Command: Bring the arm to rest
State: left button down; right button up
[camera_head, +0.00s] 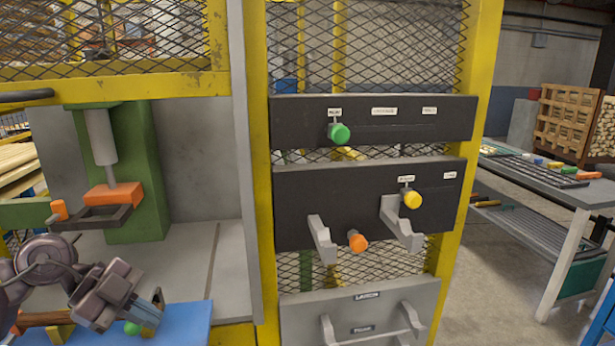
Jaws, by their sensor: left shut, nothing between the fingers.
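My left arm comes in at the lower left. Its gripper (150,311) is shut and empty, low over the blue surface (186,324). A green round knob (132,328) shows just under and beside the fingers; whether they touch it I cannot tell. A wooden turned piece (42,318) lies partly hidden behind my arm. My right gripper is not in view.
A green press with an orange block (114,195) stands behind my left arm. Dark panels on the yellow frame carry a green knob (339,133), a yellow knob (412,199), an orange knob (357,242) and grey hooks. A grey table (560,190) stands at right, with open floor before it.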

pick_arm(q)
jog(key=s+d+f+t+h, duration=0.1)
jog(key=d+f+t+h, duration=0.2)
jog(key=d+h, duration=0.25)
jog(key=s+a+f+n+t+y, duration=0.3)
jog(key=f+n+t+y, duration=0.3)
jog(key=f+n, duration=0.3)
jog(key=s+a+f+n+t+y, duration=0.2)
jog(key=a+f+n+t+y, duration=0.2)
jog(key=f+n+t+y, duration=0.4)
jog(key=s+f+n+g+y, duration=0.1)
jog(key=s+f+n+g, duration=0.2)
jog(key=s+f+g, duration=0.4)
notch_tip(320, 180, down, 5)
jog(key=s, duration=0.2)
jog(key=shift+s+d, duration=0.35)
jog(key=shift+d, duration=0.05)
